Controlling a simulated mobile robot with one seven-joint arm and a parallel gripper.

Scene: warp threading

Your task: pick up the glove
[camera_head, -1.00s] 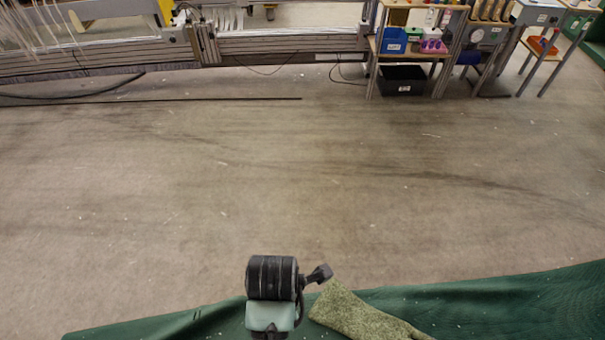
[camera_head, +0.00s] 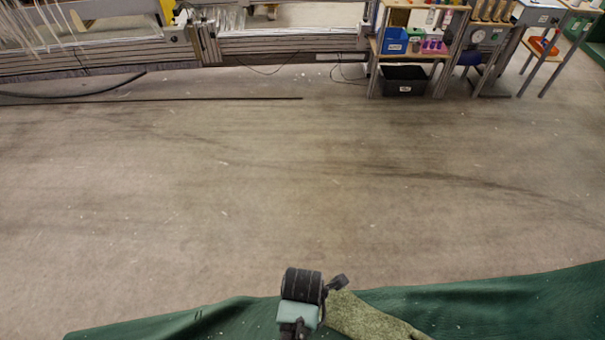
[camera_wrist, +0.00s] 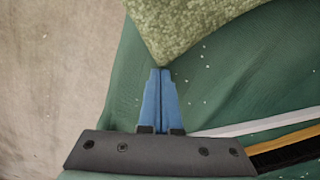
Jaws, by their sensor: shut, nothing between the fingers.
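The glove looks like a mottled green, fuzzy piece (camera_head: 368,318) lying on dark green cloth at the bottom of the head view, partly cut off by the frame edge. In the wrist view the glove (camera_wrist: 185,25) fills the top middle, with a corner pointing down toward my fingertips. My gripper (camera_wrist: 160,72) has blue fingers that are shut together with nothing between them. The fingertips are just below the glove's corner; I cannot tell whether they touch it. In the head view my wrist is left of the glove and the fingers are hidden.
The dark green cloth (camera_head: 500,300) spans the bottom of the head view. White, yellow and black strips (camera_wrist: 285,135) lie on it at right in the wrist view. Bare concrete floor (camera_head: 250,180) is open beyond. A shelf with bins (camera_head: 405,62) and a loom frame stand at the back.

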